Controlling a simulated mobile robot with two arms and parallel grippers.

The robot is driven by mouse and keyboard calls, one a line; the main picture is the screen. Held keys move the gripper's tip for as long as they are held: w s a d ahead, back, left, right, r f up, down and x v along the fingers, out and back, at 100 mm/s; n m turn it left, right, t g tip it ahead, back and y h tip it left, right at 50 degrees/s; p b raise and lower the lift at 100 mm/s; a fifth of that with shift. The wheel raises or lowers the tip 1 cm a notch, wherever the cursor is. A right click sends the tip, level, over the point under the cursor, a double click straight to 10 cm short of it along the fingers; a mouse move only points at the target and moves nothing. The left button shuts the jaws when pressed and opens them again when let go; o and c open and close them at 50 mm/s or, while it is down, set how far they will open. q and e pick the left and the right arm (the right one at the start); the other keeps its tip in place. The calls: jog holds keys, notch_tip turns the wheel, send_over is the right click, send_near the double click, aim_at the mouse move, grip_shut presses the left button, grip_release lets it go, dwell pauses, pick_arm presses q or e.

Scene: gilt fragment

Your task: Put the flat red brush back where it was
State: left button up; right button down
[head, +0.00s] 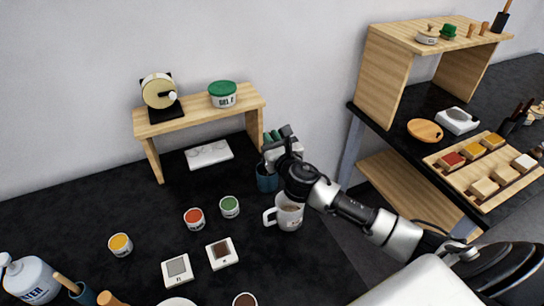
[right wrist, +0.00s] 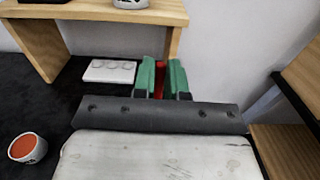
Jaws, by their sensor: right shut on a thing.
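My right gripper (head: 273,137) is at the back of the dark table, just right of the small wooden shelf. Its green fingers (right wrist: 164,79) are shut on the flat red brush (right wrist: 159,82), which shows only as a thin red strip between them. In the head view I cannot make out the brush. A blue cup (head: 266,180) stands just below the gripper, partly hidden by it. I cannot tell whether the brush reaches into the cup. My left gripper is not in view.
A white mug (head: 288,216) stands close in front of the blue cup, under my right arm. The wooden shelf (head: 200,118) bears a tape roll and a green-lidded tub. Paint pots (head: 194,218) and small tiles (head: 222,253) lie to the left. A side counter is at right.

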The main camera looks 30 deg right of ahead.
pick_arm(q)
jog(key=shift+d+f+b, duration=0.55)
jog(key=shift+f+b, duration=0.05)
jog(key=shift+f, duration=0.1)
pick_arm(e)
notch_tip(320, 180, down, 6)
jog(key=shift+r, duration=0.25)
jog(key=shift+f, duration=0.15)
jog(key=c, duration=1.2)
grip_release()
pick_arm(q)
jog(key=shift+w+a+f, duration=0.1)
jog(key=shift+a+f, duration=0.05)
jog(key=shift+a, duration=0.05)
pick_arm(e)
jog(key=shift+o, duration=0.2)
